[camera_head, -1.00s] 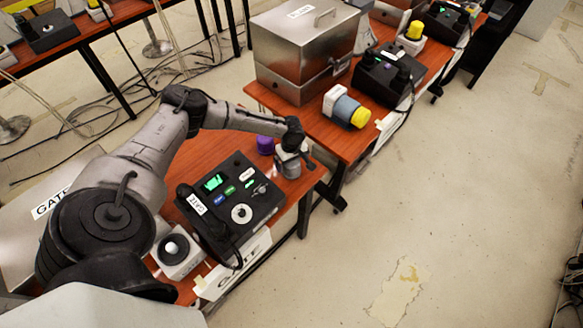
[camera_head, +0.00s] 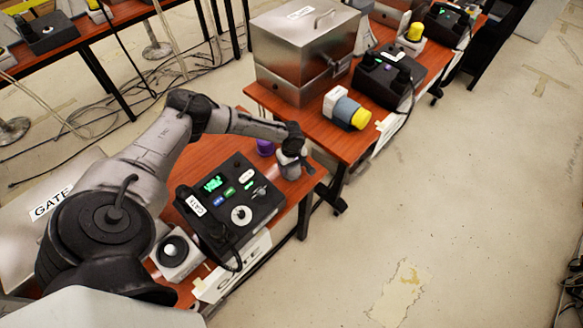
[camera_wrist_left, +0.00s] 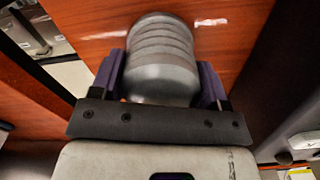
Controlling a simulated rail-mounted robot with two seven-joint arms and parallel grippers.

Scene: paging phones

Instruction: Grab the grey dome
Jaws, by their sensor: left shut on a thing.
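The grey dome (camera_wrist_left: 163,45) is a rounded, ribbed grey body in the left wrist view. It stands between the two dark purple-blue fingers of my left gripper (camera_wrist_left: 161,80), which is shut on its sides. In the head view the left gripper (camera_head: 296,158) is at the right end of the near wooden table, beyond the black GATE phone console. The grey dome (camera_head: 289,171) shows small below the wrist there, partly covered by it. My right gripper is in neither view.
The black GATE console (camera_head: 230,205) sits close to my left arm, with a white-based round device (camera_head: 177,252) nearby. A grey-blue and yellow cylinder (camera_head: 347,110) and steel box (camera_head: 300,50) are on the adjoining table.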

